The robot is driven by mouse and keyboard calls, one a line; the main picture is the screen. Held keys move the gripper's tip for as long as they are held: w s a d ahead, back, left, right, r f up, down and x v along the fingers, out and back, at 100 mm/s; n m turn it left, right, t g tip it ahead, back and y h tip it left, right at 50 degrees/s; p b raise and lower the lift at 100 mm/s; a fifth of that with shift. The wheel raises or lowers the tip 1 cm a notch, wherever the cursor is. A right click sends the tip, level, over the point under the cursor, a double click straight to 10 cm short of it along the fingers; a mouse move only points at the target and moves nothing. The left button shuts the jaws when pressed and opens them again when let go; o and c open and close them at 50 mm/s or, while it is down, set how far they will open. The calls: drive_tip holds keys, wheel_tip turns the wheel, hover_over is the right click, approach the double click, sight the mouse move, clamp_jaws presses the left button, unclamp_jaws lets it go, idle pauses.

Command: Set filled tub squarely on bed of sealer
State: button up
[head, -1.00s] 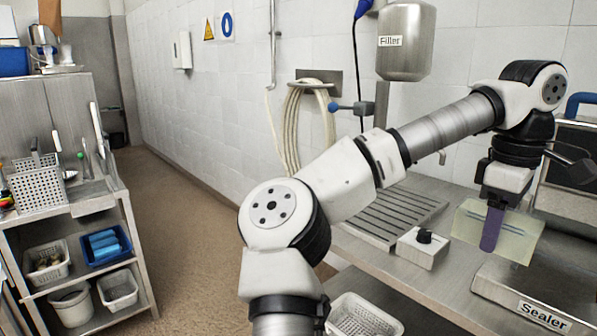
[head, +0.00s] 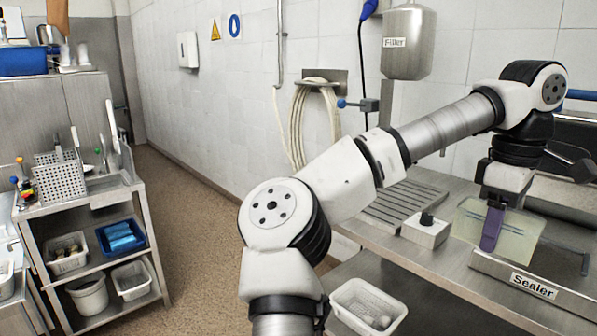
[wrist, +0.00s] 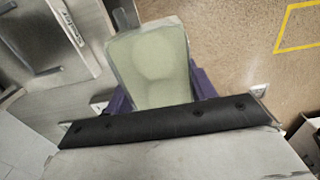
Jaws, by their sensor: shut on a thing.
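My gripper (head: 492,229) has purple fingers and is shut on a translucent pale yellow-green tub (head: 522,237). In the wrist view the tub (wrist: 150,62) sits between the purple fingers, with pale rounded shapes showing through its top. The steel sealer (head: 532,284), named by its front label, is at the lower right of the head view. The tub overlaps the sealer's left part in that view, and I cannot tell the gap between them. The sealer also shows in the wrist view (wrist: 66,22), to the left of the tub. Much of the sealer's bed is hidden.
A small box with a black knob (head: 426,231) stands on the steel counter left of the tub. A filler (head: 407,45) hangs on the wall behind. A white basket (head: 368,306) sits below the counter. A loaded shelf cart (head: 90,215) stands at left; the floor between is clear.

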drive_tip(key=shift+s+a, duration=0.1)
drive_tip(key=shift+s, duration=0.05)
drive_tip(key=w+a+f+m, duration=0.1)
drive_tip(key=w+a+f, duration=0.5)
drive_tip(key=f, duration=0.5)
drive_tip(key=w+a+f+m, duration=0.1)
drive_tip(key=w+a+f, duration=0.45)
drive_tip(key=f, duration=0.55)
drive_tip(key=w+a+f, duration=0.5)
drive_tip(key=a+f, duration=0.1)
drive_tip(key=f, duration=0.4)
drive_tip(key=s+a+f+m, duration=0.2)
drive_tip(key=a+f, duration=0.2)
drive_tip(key=f, duration=0.5)
drive_tip(key=s+a+f+m, duration=0.2)
drive_tip(key=s+a+f, duration=0.1)
drive_tip(key=f, duration=0.6)
drive_tip(key=s+a+f+m, duration=0.2)
drive_tip(key=a+f, duration=0.4)
drive_tip(key=f, duration=0.4)
drive_tip(key=shift+s, duration=0.65)
